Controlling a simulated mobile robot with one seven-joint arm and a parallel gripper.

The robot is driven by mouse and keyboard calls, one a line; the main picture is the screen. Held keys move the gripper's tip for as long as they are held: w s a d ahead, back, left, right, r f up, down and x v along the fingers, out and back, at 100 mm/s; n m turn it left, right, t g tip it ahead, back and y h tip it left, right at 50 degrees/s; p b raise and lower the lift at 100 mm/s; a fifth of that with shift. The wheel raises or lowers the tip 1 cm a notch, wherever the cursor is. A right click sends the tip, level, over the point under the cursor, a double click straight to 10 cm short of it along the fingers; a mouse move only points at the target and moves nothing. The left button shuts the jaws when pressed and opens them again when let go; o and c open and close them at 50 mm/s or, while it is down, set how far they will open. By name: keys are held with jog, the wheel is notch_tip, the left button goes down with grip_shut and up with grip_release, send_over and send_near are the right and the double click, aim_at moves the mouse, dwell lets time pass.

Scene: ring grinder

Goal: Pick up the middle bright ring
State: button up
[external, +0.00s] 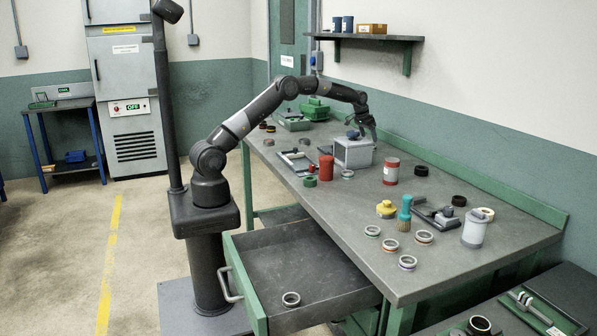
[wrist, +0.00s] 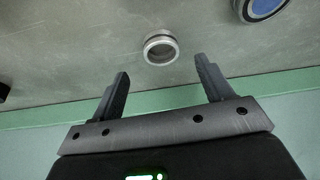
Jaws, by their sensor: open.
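My gripper (external: 373,136) is above the back of the workbench, beside the grey box. In the wrist view its two fingers (wrist: 160,78) are wide apart with nothing between them. A bright silver ring (wrist: 160,48) lies on the bench just past the fingertips, roughly centred between them and apart from both. I cannot pick out this ring in the external view; the box or arm may hide it. Other bright rings lie at the bench's front: one (external: 372,230), another (external: 390,245), one (external: 424,237) and one (external: 408,262). I cannot tell which ring is the middle one.
The grey box (external: 353,153) stands close to my gripper. A blue-centred round thing (wrist: 264,8) shows at the wrist view's upper right. A red-and-grey can (external: 391,171) and dark rings (external: 459,200) stand to the right. The green rim (external: 480,195) runs along the back edge.

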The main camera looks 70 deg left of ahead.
jog(key=x, duration=0.5)
jog(key=shift+w+f, duration=0.2)
jog(key=shift+f, duration=0.1)
jog(key=c, duration=1.1)
jog(key=shift+r, duration=0.15)
jog(key=shift+c, duration=0.2)
